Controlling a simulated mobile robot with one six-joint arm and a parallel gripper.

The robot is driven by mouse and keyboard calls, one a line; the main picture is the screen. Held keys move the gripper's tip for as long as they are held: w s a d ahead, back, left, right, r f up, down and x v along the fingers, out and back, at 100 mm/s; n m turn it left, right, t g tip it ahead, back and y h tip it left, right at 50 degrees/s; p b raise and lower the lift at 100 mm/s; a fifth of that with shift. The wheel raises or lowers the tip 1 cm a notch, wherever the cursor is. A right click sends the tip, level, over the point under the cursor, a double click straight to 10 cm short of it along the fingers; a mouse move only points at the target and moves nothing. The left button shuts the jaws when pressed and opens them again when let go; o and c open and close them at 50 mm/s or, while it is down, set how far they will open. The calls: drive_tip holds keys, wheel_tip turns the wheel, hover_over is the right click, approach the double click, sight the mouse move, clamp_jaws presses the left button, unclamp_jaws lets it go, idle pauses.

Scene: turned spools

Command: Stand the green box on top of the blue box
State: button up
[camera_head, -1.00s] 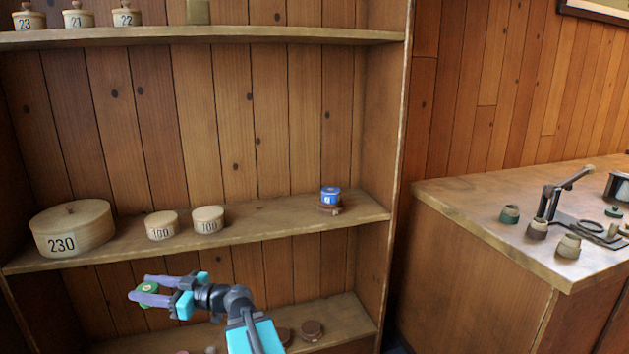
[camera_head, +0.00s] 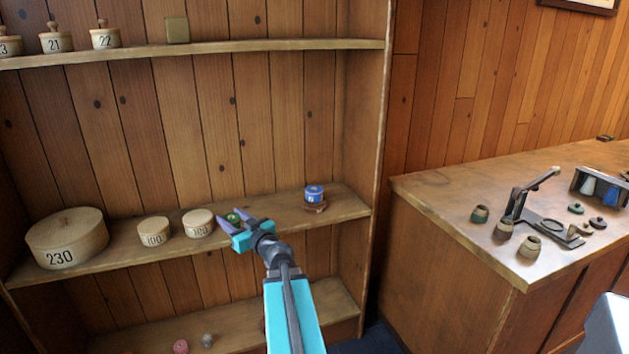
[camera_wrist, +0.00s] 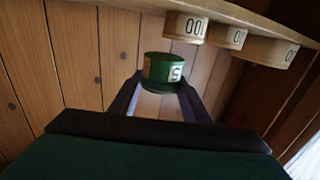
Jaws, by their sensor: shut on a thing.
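The green box (camera_head: 233,217) is a small round box, held between the fingers of my gripper (camera_head: 233,220). In the wrist view the green box (camera_wrist: 162,69) sits between the two fingertips (camera_wrist: 158,84), with a pale label on its side. My gripper is shut on it, in front of the middle shelf, to the left of the blue box. The blue box (camera_head: 314,193) is small and round with a pale label. It stands upright on a brown round piece (camera_head: 315,207) at the right part of the middle shelf. Nothing is seen on top of it.
Round wooden boxes marked 100 (camera_head: 154,231) and 230 (camera_head: 66,238) stand left on the middle shelf (camera_head: 270,216). The upper shelf (camera_head: 250,46) runs above. The right upright (camera_head: 362,120) is near the blue box. A counter (camera_head: 450,200) with tools stands at right.

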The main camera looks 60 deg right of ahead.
drive_tip(key=s+d+r+m+g+h+p, duration=0.2)
drive_tip(key=s+d+r+m+h+p, duration=0.1)
drive_tip(key=s+d, duration=0.5)
drive_tip(key=s+d+r+m+g+h+p, duration=0.3)
drive_tip(key=s+d+h+p, duration=0.3)
drive_tip(key=d, duration=0.6)
drive_tip(key=s+p, duration=0.2)
drive_tip(key=shift+s+d+r+m, duration=0.35)
drive_tip(key=shift+d+r+m, duration=0.05)
drive_tip(key=shift+w+d, duration=0.1)
drive_tip(key=p, duration=0.2)
hover_over(315, 189)
drive_tip(key=shift+s+a+f, duration=0.2)
drive_tip(key=shift+a+f, duration=0.25)
drive_tip(key=shift+f, duration=0.25)
drive_tip(key=shift+w+d, duration=0.15)
drive_tip(key=shift+d, duration=0.1)
drive_tip(key=shift+w+d+f, duration=0.1)
drive_tip(key=shift+d+f, duration=0.1)
drive_tip(key=shift+f, duration=0.05)
drive_tip(key=shift+a+f, duration=0.1)
drive_tip(key=shift+f, duration=1.45)
